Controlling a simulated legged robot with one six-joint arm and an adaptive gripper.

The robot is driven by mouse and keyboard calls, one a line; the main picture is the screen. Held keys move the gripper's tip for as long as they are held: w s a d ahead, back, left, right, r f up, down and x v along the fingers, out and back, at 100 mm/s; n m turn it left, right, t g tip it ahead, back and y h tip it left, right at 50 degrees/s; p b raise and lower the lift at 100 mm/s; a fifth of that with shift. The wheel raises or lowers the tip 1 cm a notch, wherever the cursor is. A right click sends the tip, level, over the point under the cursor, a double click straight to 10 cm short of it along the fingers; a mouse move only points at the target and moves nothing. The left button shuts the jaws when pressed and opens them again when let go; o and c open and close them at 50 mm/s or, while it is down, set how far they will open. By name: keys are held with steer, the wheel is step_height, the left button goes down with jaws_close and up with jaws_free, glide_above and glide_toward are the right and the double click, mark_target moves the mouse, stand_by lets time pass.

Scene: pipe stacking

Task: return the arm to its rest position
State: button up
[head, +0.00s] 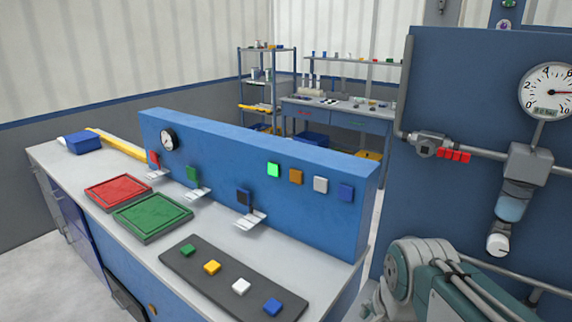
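Part of my arm, in white, grey and teal, shows at the lower right corner of the head view. It lies in front of the blue panel with the gauge, to the right of the workbench. The end of the arm and my gripper are not in view, so I cannot see their state or whether anything is held.
A grey workbench (85,175) carries a red tray (118,192), a green tray (152,217) and a dark strip (205,262) with coloured blocks. A blue upright board (320,220) stands on it. At right, a blue panel (440,90) bears pipes and a gauge (548,91).

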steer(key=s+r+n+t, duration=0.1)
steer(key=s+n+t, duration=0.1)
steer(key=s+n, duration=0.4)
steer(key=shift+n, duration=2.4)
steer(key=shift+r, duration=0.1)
